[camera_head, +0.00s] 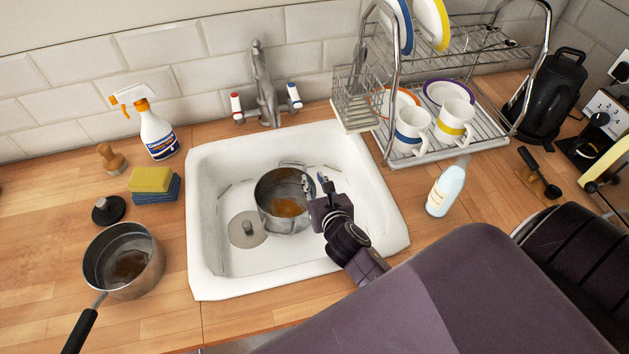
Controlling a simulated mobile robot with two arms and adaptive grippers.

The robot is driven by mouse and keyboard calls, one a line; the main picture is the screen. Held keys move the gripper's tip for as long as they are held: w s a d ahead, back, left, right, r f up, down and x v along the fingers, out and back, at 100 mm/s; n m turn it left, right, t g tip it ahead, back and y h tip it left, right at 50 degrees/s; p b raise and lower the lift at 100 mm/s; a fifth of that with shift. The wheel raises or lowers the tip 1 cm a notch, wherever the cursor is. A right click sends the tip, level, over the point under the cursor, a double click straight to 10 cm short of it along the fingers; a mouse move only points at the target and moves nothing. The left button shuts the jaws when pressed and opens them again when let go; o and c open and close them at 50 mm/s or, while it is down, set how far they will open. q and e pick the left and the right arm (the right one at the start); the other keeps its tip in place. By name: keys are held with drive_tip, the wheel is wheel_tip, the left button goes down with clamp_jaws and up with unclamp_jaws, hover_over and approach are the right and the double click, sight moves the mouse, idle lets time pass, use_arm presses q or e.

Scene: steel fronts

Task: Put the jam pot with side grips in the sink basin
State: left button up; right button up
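The steel jam pot (272,188) with brown residue inside is within the white sink basin (222,205), upright and right of the drain. It looks to rest on the basin floor. One wire side grip (292,163) shows at its far side; the other grip is not clearly visible. My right gripper (317,181) is at the pot's right rim, its two fingertips visibly apart. It looks open, with one fingertip over the pot's edge; whether it touches the pot is unclear. My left gripper is not in view.
A long-handled saucepan (108,262), black knob-topped lid or plug (108,210), sponges (153,184) and spray bottle (155,132) stand left. The tap (264,85) rises behind. A dish rack (455,140) with mugs and a white bottle (445,191) stand right.

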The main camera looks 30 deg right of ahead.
drive_tip(key=shift+r+p, duration=0.35)
drive_tip(key=shift+r, duration=0.25)
drive_tip(key=b+v, duration=0.1)
drive_tip(key=v, duration=1.1)
